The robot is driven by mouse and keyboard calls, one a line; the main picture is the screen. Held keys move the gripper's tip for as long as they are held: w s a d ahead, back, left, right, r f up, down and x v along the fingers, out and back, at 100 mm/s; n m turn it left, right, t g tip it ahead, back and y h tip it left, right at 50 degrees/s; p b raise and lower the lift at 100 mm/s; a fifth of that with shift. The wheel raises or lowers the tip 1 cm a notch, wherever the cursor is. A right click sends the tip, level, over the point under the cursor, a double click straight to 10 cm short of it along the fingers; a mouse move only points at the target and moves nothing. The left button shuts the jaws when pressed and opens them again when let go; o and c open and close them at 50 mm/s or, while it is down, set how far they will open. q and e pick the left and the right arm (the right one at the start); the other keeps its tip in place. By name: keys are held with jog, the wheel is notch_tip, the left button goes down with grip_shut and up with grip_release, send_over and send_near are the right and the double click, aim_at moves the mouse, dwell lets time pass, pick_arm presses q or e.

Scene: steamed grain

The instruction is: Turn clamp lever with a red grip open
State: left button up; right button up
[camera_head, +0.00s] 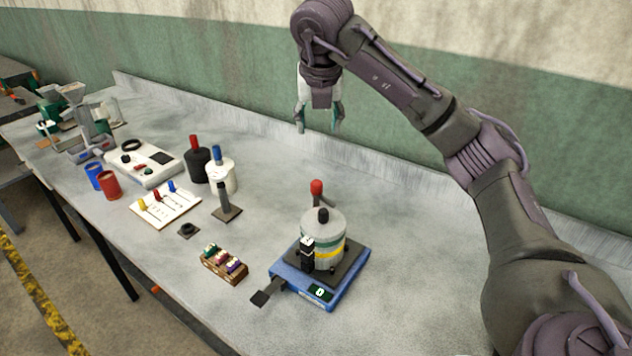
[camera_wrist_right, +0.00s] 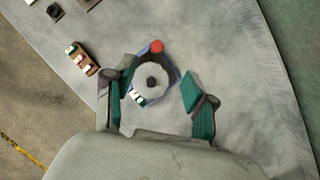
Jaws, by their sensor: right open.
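The clamp lever's red grip (camera_head: 316,187) stands up behind a grey cylindrical pot (camera_head: 322,230) with a black knob and a yellow and green band. The pot sits on a blue scale-like base (camera_head: 340,288) with a small display. My right gripper (camera_head: 318,128) is open and empty, pointing down, high above the bench and apart from the lever. In the right wrist view, the red grip (camera_wrist_right: 156,46) shows at the top edge of the base, beyond the pot (camera_wrist_right: 152,80), with my open fingers (camera_wrist_right: 158,97) on either side of the pot. My left gripper is not in view.
A small rack with coloured pieces (camera_head: 224,265) stands left of the base. A black post on a plate (camera_head: 226,208), black and white bottles (camera_head: 222,176), a card with pegs (camera_head: 165,208) and a white device (camera_head: 145,162) are farther left. The bench right of the base is clear.

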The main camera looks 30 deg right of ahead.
aim_at(316, 182)
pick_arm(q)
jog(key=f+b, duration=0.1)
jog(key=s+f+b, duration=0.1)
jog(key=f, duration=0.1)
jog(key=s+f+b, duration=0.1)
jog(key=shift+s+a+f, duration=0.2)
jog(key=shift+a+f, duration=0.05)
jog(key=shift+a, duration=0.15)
pick_arm(e)
jog(key=x, duration=0.6)
jog(key=s+x, duration=0.1)
jog(key=x, duration=0.6)
jog(key=a+x, duration=0.1)
jog(key=x, duration=0.5)
jog(key=shift+s+f, duration=0.15)
jog(key=shift+f, duration=0.4)
grip_shut()
